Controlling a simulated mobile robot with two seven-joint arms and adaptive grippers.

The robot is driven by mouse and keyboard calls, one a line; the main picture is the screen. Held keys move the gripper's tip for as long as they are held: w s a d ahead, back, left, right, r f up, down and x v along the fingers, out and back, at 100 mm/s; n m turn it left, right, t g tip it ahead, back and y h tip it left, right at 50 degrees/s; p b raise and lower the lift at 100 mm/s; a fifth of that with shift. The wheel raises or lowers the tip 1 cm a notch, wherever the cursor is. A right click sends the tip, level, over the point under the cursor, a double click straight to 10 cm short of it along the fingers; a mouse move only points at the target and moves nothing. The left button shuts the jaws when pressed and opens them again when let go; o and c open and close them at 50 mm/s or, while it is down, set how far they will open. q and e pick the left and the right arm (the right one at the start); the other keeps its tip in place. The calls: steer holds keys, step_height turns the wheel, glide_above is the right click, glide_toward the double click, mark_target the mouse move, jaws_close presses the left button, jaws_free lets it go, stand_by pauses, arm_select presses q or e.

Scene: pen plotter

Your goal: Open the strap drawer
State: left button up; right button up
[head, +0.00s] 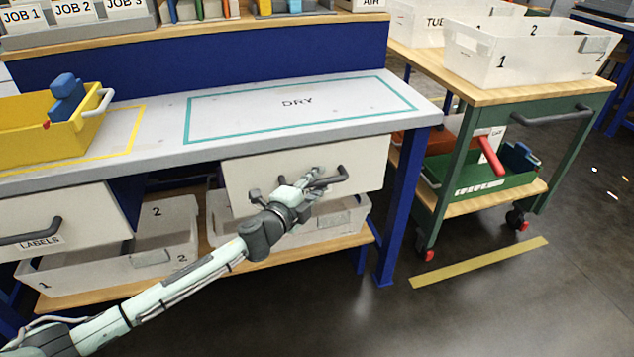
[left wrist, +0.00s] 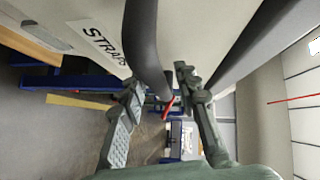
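The strap drawer (head: 368,160) is a white drawer front under the right part of the workbench. It looks shut, close beneath the worktop edge. Its dark bar handle (head: 341,178) is partly hidden by my left gripper (head: 302,188). In the left wrist view the drawer's label (left wrist: 100,42) reads STRAPS. There the handle (left wrist: 142,40) reaches between the two fingers of my left gripper (left wrist: 160,88). The fingers are apart, with a gap visible around the handle; I cannot tell whether either touches it. My right gripper is in neither view.
A labels drawer (head: 80,215) is at the left. White bins (head: 165,235) stand on the lower shelf. A yellow bin (head: 40,135) is on the worktop. A green cart (head: 455,165) stands right of the bench. Floor in front is clear.

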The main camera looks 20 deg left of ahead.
arm_select(q)
jaws_close()
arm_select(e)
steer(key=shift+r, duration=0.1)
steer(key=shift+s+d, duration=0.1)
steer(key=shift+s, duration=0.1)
